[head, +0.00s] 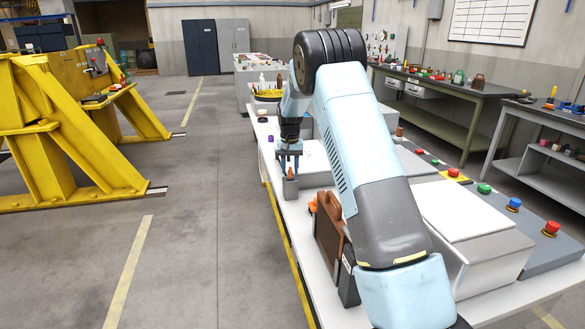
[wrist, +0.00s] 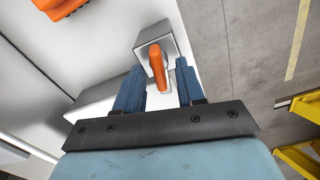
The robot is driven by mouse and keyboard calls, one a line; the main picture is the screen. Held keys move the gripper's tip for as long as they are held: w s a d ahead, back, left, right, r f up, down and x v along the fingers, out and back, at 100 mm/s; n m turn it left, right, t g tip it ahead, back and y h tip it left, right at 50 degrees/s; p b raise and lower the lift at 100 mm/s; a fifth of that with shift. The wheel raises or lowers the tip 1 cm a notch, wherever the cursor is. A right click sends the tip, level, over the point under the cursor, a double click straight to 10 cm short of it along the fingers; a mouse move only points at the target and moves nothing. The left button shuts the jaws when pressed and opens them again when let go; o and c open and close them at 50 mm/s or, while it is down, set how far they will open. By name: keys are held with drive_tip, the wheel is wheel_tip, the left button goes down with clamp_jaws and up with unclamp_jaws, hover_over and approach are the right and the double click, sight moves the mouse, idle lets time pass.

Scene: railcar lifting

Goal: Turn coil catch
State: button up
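An orange lever (head: 290,173), which looks like the coil catch, stands on a small grey block (head: 290,188) near the left edge of the white bench. In the wrist view the orange lever (wrist: 157,66) sits on the grey block (wrist: 167,43), between and beyond my fingers. My gripper (head: 289,161) points down just above the lever. In the wrist view my gripper (wrist: 158,84) is open, with one blue finger on each side of the lever and visible gaps. The lever is nearer the right finger. Whether the fingertips reach down past its top is hard to tell.
A brown case (head: 328,232) and a white box (head: 470,225) stand on the bench nearer to me. Red, green and blue buttons (head: 513,204) line its right side. Open floor lies left, then yellow steel stands (head: 60,140).

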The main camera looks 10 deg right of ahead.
sight(290, 169)
drive_tip(key=shift+r, duration=0.1)
wheel_tip(290, 169, up, 13)
drive_tip(key=shift+r, duration=0.2)
idle(0.5)
